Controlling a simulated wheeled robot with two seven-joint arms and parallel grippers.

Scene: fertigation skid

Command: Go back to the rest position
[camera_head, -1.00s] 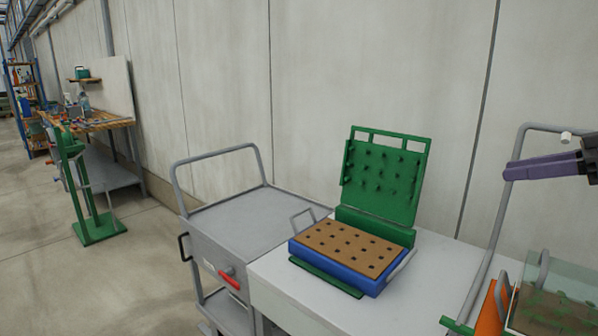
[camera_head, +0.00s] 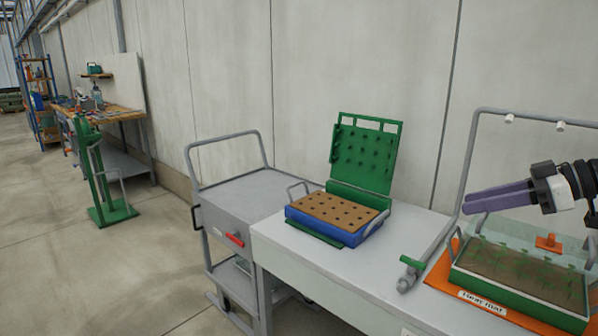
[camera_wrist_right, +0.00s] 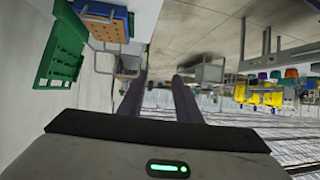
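My right gripper (camera_head: 468,202) reaches in from the right edge in the head view. Its purple fingers point left, in the air above the right part of the white table. The right wrist view shows its two fingers (camera_wrist_right: 158,82) apart with nothing between them, so it is open and empty. My left gripper is not in the head view.
A blue tray (camera_head: 325,228) with a brown holed top stands by an upright green pin plate (camera_head: 362,160) on the white table (camera_head: 400,268). A green planted tray (camera_head: 520,290) sits below my right gripper under a grey frame (camera_head: 468,165). A grey cart (camera_head: 235,190) stands left.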

